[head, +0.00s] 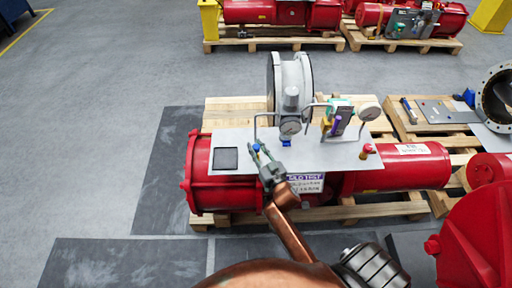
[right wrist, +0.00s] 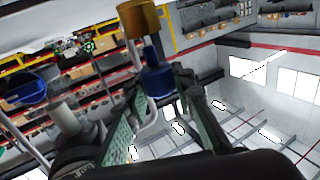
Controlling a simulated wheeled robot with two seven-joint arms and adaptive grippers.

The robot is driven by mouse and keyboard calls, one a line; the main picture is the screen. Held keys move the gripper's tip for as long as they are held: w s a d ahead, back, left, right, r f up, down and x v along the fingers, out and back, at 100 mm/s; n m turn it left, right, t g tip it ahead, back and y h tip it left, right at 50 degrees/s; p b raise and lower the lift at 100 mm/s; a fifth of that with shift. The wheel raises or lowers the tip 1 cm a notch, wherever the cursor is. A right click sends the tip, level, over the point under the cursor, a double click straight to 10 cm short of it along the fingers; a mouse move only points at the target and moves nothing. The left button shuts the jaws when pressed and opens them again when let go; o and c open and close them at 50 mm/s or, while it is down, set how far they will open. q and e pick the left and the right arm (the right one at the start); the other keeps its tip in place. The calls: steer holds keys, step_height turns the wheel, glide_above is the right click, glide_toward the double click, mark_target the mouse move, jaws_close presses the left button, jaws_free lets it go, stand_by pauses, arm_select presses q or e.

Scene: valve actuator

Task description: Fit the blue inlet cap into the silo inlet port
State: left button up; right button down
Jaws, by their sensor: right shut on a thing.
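A second small blue part (head: 286,143) is below the pressure gauge (head: 290,127). I cannot make out the inlet port clearly. My left gripper is not in view.
The panel lies on a red actuator (head: 420,165) on a wooden pallet (head: 235,112). A black square (head: 225,158) lies left of the gripper.

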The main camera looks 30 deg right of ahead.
steer(key=shift+f+b, duration=0.85)
steer(key=shift+f, duration=0.8)
steer(key=c, duration=1.6)
jaws_free()
steer(key=shift+s+f, duration=0.1)
steer(key=shift+s, duration=0.4)
steer(key=s, duration=0.3)
steer(key=s+a, duration=0.1)
steer(key=s, duration=0.7)
steer(key=shift+a, duration=0.35)
steer(key=shift+a, duration=0.1)
